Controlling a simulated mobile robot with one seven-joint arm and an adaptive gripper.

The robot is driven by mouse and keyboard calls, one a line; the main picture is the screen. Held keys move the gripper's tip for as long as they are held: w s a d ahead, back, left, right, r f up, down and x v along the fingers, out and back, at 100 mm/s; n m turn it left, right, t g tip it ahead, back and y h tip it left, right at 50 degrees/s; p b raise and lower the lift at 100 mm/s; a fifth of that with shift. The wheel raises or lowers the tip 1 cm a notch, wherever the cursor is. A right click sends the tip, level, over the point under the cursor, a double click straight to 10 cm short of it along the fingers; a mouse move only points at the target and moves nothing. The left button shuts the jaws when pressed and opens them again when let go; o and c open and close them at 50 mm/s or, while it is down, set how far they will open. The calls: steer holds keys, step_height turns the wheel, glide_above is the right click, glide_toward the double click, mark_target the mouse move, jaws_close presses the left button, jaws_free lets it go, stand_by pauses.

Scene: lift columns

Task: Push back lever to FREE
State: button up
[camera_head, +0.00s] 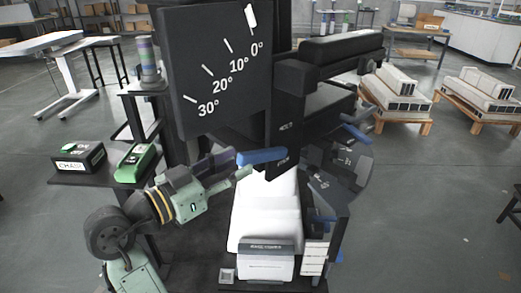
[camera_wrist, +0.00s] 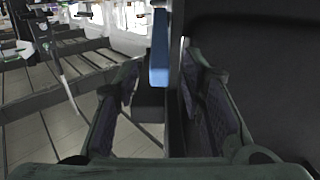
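A blue lever (camera_head: 262,156) sticks out level to the left from the black column, below the angle plate. My gripper (camera_head: 238,170) is at its left end. In the wrist view, the blue lever (camera_wrist: 160,50) shows upright between and beyond the tips of my open gripper (camera_wrist: 163,78); I cannot tell whether they touch. More blue levers are on the right side, one at the upper right (camera_head: 356,133) and one lower down (camera_head: 325,218). No FREE mark is readable. The angle plate (camera_head: 215,65) has its white pointer (camera_head: 251,17) near 0°.
A white padded seat (camera_head: 265,215) with a printed card stands below the lever. A side table on the left holds a black box (camera_head: 78,156) and a green device (camera_head: 137,162). A black padded arm (camera_head: 340,47) juts right. Pallets of white beams (camera_head: 395,95) stand behind.

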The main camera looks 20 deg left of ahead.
mark_target(263, 151)
steer(key=p+x, duration=0.1)
steer(key=x, duration=0.6)
steer(key=shift+w+d, duration=0.1)
steer(key=shift+w, duration=0.05)
steer(key=shift+c, duration=0.4)
jaws_close()
